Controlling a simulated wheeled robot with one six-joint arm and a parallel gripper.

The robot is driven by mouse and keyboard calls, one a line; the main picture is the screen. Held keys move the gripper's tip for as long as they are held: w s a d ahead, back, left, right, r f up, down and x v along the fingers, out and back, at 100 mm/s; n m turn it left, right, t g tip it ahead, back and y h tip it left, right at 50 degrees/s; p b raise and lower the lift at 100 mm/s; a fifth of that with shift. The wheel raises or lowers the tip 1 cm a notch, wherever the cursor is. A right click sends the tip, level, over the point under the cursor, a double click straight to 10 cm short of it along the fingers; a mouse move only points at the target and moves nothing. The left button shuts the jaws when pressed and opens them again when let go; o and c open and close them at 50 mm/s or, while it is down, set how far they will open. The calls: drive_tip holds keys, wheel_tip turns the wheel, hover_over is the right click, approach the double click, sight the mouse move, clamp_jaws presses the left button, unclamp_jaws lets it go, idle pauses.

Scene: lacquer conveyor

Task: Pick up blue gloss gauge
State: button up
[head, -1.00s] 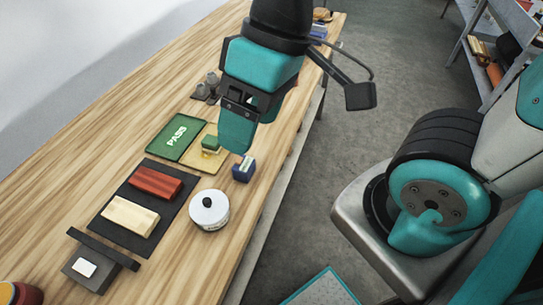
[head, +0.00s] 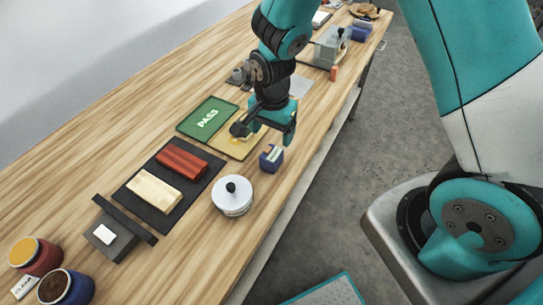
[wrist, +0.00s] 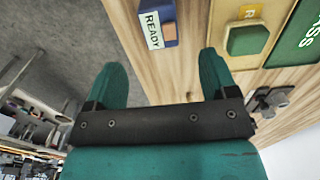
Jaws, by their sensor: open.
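The blue gauge (head: 271,158) is a small blue block with a pale top patch, standing on the wooden bench near its front edge. In the wrist view the blue gauge (wrist: 157,27) shows a white READY label and a tan patch. My gripper (head: 268,126) is above and just behind it in the head view. In the wrist view my gripper (wrist: 162,75) has its two teal fingers wide apart with nothing between them. The gauge lies beyond the fingertips, roughly in line with the gap.
A yellow tray (wrist: 262,12) with a green block (wrist: 248,39) lies beside the gauge. The green PASS tray (head: 208,118) adjoins it. A white lidded pot (head: 232,197) stands nearby. A black mat (head: 190,192) carries red and cream blocks. Bare wood surrounds the gauge.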

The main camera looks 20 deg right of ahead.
sight(271, 153)
wheel_tip(271, 153, down, 10)
drive_tip(key=p, duration=0.2)
drive_tip(key=shift+a+f+p, duration=0.1)
drive_tip(key=shift+f+p, duration=0.15)
drive_tip(key=shift+p, duration=0.1)
drive_tip(key=c, duration=1.2)
